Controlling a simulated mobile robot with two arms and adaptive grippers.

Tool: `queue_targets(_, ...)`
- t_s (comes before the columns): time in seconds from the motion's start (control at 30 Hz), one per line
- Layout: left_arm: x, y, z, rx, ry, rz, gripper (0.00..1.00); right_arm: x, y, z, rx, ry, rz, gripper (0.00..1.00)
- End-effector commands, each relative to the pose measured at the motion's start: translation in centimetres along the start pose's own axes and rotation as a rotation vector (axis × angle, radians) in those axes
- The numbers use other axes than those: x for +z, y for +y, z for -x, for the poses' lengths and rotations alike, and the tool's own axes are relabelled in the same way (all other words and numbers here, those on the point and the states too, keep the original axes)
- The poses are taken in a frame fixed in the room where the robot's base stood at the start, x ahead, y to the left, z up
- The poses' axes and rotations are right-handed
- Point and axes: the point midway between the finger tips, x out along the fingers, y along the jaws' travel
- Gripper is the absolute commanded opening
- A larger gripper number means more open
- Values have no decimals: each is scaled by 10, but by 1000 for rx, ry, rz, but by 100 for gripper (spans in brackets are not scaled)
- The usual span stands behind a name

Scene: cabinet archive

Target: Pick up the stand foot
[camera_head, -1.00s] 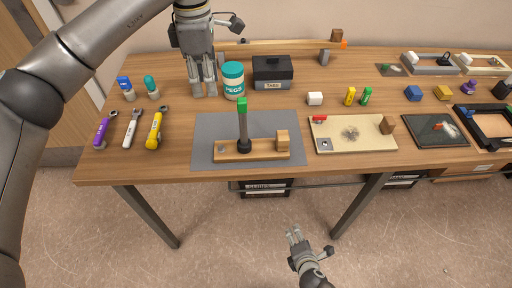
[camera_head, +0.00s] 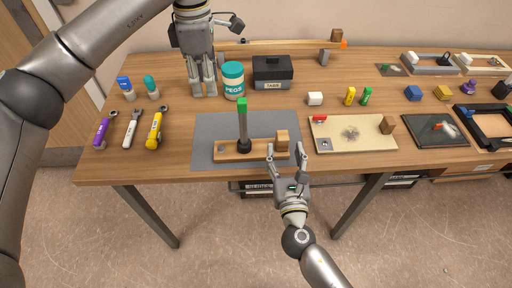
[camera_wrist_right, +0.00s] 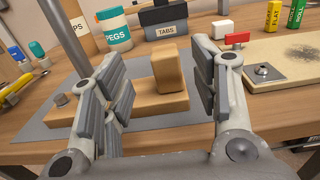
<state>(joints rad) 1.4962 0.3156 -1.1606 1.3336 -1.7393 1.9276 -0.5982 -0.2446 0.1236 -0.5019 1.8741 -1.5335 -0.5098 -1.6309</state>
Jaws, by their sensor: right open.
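The stand is a flat wooden base (camera_head: 262,155) on a grey mat, with a dark collar and a grey post (camera_head: 243,125) with a green top. A small wooden block (camera_head: 282,140) stands on the base's right end; I take the base to be the stand foot. My right gripper (camera_head: 286,150) is open and empty at the base's near right edge. In the right wrist view the block (camera_wrist_right: 167,75) shows between the spread fingers, beyond the tips. The base (camera_wrist_right: 140,97) is partly hidden by the left finger. My left gripper (camera_head: 205,93) points down behind the mat, fingers apart and empty.
A PEGS jar (camera_head: 233,82) and a black TABS box (camera_head: 272,72) stand behind the mat (camera_head: 205,135). A pale board (camera_head: 353,143) with a red piece lies to the right. Several tools lie at the left, including a yellow one (camera_head: 155,130).

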Motion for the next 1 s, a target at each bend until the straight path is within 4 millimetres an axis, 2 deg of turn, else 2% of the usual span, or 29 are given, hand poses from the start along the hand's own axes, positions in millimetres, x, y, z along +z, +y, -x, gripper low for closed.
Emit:
queue_targets(0.1, 0, 0, 0, 0, 0, 0, 36, 0, 0, -15, 1, -1, -1, 55)
queue_targets(0.27, 0, 0, 0, 0, 0, 0, 36, -1, 0, -25, 0, 1, -2, 55)
queue_targets(0.6, 0, 0, 0, 0, 0, 0, 36, -3, -4, -69, 0, 1, -2, 55)
queue_targets(0.87, 0, 0, 0, 0, 0, 0, 36, -4, -4, -72, 1, 3, -2, 55)
queue_targets(0.9, 0, 0, 0, 0, 0, 0, 36, -4, -4, -72, 1, 3, -2, 54)
queue_targets(1.0, 0, 0, 0, 0, 0, 0, 36, -4, -4, -72, 1, 3, -2, 41)
